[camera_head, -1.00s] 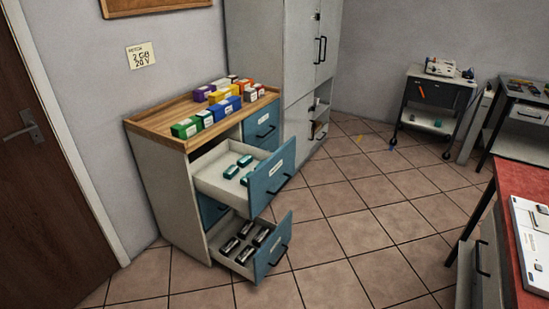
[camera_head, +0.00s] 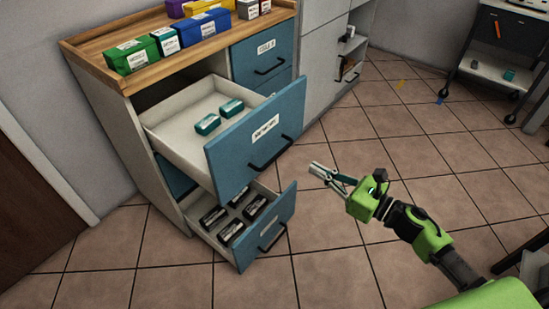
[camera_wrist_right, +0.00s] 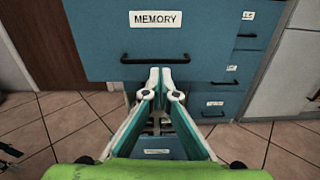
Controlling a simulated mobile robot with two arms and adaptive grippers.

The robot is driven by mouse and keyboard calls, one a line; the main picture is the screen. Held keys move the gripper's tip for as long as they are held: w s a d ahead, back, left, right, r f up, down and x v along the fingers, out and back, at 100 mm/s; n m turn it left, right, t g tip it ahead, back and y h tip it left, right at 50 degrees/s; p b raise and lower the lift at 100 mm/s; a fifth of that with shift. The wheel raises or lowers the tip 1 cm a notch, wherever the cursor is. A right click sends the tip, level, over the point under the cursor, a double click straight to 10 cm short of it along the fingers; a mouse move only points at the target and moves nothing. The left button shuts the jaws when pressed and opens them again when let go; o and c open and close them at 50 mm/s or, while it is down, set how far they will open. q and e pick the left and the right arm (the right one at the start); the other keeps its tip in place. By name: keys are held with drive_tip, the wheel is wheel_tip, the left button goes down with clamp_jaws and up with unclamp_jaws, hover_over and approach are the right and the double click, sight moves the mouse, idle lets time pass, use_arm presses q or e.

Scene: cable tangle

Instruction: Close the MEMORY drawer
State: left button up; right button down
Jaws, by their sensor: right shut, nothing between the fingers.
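The MEMORY drawer (camera_head: 256,140) is the upper of two pulled-out drawers in the cabinet. It has a blue front, a white label and a black bar handle (camera_head: 271,155), and green memory sticks (camera_head: 207,124) lie inside. In the right wrist view the label reads MEMORY on the blue front (camera_wrist_right: 90,45), with the handle (camera_wrist_right: 155,58) below it. My right gripper (camera_head: 314,167) is shut and empty, in front of and to the right of the drawer front. In the right wrist view its fingertips (camera_wrist_right: 160,72) appear just below the handle; contact cannot be told. My left gripper is out of view.
A lower drawer (camera_head: 266,236) is also pulled out, holding dark items in compartments. Coloured boxes (camera_head: 203,26) stand on the wooden cabinet top (camera_head: 97,44). A grey locker (camera_head: 325,75) stands beside the cabinet. The tiled floor (camera_head: 330,240) in front is mostly clear.

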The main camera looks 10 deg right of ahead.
drive_tip(key=n, duration=0.1)
drive_tip(key=p, duration=0.1)
approach(266, 141)
drive_tip(key=x, duration=0.5)
drive_tip(key=shift+w+a+f, duration=0.1)
drive_tip(key=shift+w+a, duration=0.05)
drive_tip(key=shift+w, duration=0.25)
drive_tip(key=shift+w+a, duration=0.4)
drive_tip(key=shift+w, duration=0.05)
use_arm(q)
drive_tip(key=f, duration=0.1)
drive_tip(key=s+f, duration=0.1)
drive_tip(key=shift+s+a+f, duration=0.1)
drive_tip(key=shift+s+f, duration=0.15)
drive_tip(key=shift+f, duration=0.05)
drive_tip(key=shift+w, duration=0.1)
